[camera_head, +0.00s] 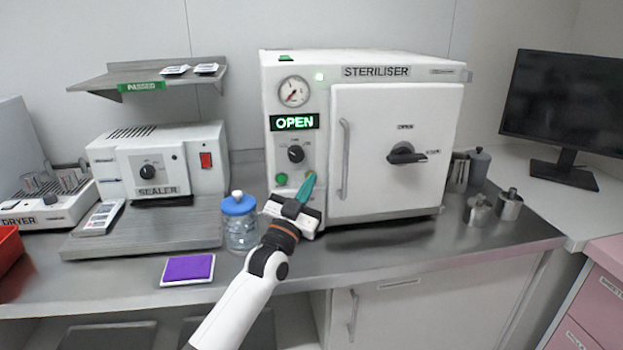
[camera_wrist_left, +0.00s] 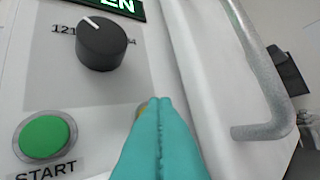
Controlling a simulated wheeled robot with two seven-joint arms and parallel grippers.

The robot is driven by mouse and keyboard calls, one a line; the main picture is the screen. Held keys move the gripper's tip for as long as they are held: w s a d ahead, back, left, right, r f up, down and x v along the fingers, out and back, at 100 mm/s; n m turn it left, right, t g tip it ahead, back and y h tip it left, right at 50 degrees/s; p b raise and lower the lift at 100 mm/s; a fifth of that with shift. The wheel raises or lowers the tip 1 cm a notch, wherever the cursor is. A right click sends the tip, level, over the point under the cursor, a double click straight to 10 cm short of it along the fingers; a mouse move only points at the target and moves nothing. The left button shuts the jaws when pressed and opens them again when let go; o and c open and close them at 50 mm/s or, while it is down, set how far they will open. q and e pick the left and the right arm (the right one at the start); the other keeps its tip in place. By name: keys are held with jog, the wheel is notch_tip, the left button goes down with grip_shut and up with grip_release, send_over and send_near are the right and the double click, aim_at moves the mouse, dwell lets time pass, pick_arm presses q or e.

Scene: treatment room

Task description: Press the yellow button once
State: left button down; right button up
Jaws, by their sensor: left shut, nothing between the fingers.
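The yellow button is mostly hidden behind my fingertips. A small yellowish edge of the yellow button (camera_wrist_left: 140,109) shows just left of the fingertips in the left wrist view. My left gripper (camera_head: 309,180) is shut and empty, its teal fingers pointing at the lower front panel of the white steriliser (camera_head: 355,62). In the left wrist view the closed fingertips (camera_wrist_left: 160,102) are at or very near the button; I cannot tell whether they touch it. The green START button (camera_wrist_left: 45,138) is to the left, below a black dial (camera_wrist_left: 102,44). My right gripper is not in view.
The steriliser's door (camera_head: 385,150) is closed, with a vertical handle (camera_head: 344,160) right of my fingers. A blue-lidded jar (camera_head: 239,225) stands close left of my gripper. A purple pad (camera_head: 188,268) lies on the counter. Metal canisters (camera_head: 509,205) stand at the right.

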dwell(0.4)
pick_arm(q)
jog(key=shift+s+d+p, duration=0.15)
jog(key=shift+s+p, duration=0.35)
jog(key=shift+p, duration=0.15)
jog(key=shift+s, duration=0.3)
jog(key=shift+s+d+p, duration=0.1)
jog(key=shift+p, duration=0.3)
jog(key=s+p, duration=0.1)
jog(key=s, duration=0.1)
jog(key=s+d+p, duration=0.1)
jog(key=s+p, duration=0.1)
jog(key=shift+s+d, duration=0.1)
jog(key=shift+s, duration=0.2)
